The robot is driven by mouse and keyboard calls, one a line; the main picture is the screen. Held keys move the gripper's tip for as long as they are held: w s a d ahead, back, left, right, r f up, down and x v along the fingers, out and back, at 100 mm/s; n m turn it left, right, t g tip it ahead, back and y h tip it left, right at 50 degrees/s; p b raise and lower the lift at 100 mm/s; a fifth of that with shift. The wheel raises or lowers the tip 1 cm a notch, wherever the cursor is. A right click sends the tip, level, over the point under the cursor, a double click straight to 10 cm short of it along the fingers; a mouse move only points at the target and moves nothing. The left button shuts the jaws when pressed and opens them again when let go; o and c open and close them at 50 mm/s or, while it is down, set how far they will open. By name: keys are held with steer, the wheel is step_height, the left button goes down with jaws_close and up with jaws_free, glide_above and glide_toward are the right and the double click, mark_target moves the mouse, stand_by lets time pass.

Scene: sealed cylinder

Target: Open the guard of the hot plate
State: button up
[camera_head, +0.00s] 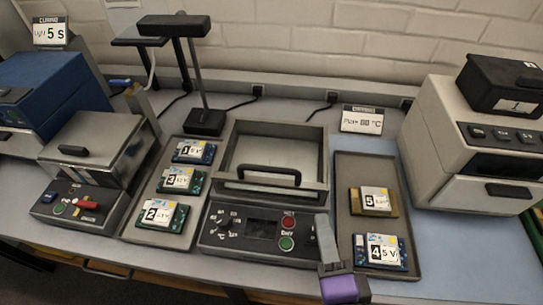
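The hot plate (243,236) stands in the middle of the bench, with a dial, a dark display and red and green buttons on its front panel. Its guard (318,150) is a dark frame around a pale, see-through-looking pane over the plate. A black bar handle (270,171) runs along the guard's front side. The guard appears to be down. My gripper (326,232), grey with a purple part, reaches in from the bottom edge, right of the front panel. It appears apart from the handle. Only one finger-like grey part shows clearly, so its opening is hidden.
A left tray (137,220) holds several labelled boards; a right tray (379,160) holds two. A lidded metal box unit (97,145) stands at the left, a beige machine (440,130) at the right. A lamp stand (197,80) rises behind the left tray. Blue bench surface is free at right.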

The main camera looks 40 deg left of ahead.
mark_target(270, 168)
steer(key=a+r+g+y, duration=0.3)
steer(key=a+r, duration=0.3)
steer(key=a, duration=0.4)
steer(key=shift+m+t+h, duration=0.3)
steer(key=shift+m, duration=0.1)
steer(key=x, duration=0.7)
steer(key=shift+s+a+f+p, duration=0.1)
steer(key=shift+a+p, duration=0.2)
steer(key=shift+p, duration=0.1)
jaws_close()
